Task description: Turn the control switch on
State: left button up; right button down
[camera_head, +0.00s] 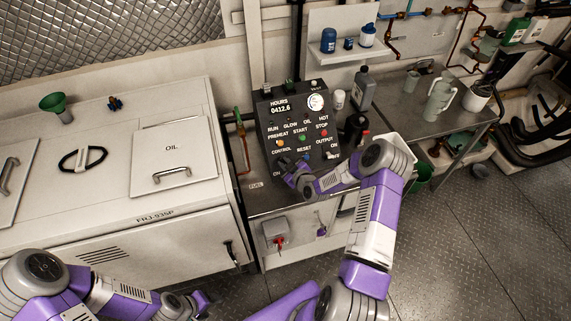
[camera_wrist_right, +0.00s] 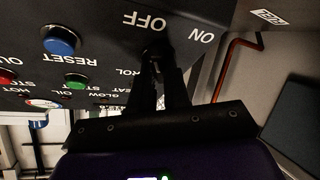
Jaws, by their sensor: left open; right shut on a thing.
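The black control panel (camera_head: 267,125) stands on the metal bench, with the CONTROL label near its lower left. My right gripper (camera_head: 287,167) is at the lower left of the panel, over the control switch, which it mostly hides. In the right wrist view, my right gripper (camera_wrist_right: 160,75) is shut on the dark control switch (camera_wrist_right: 153,50) at the panel face. The words OFF and ON are printed beside it, upside down in this view. The switch's exact angle cannot be told. My left gripper (camera_head: 200,302) is open and empty at the bottom, well away from the panel.
A blue RESET button (camera_wrist_right: 61,40) and a green button (camera_wrist_right: 75,83) are close to my right gripper. A white cabinet marked OIL (camera_head: 172,160) fills the left. Bottles and a jug (camera_head: 438,100) stand on the bench at the right. The floor at lower right is clear.

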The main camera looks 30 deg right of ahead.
jog(key=m+h+b, duration=0.1)
jog(key=m+b, duration=0.1)
jog(key=shift+f+m, duration=0.2)
jog(key=shift+m, duration=0.2)
jog(key=m+h+b, duration=0.2)
jog(key=m+b, duration=0.1)
jog(key=m, duration=0.1)
jog(key=shift+a, duration=0.15)
jog(key=m+h+b, duration=0.2)
jog(key=m, duration=0.2)
jog(key=shift+g, duration=0.3)
jog(key=shift+r+m+g+h+b, duration=0.1)
jog(key=shift+m+g+h+b, duration=0.3)
jog(key=shift+m, duration=0.5)
jog(key=shift+r+m+g+h+b, duration=0.1)
jog(key=shift+m+h+b, duration=0.1)
jog(key=shift+m+b, duration=0.5)
jog(key=shift+m, duration=0.4)
jog(key=c, duration=1.1)
grip_release()
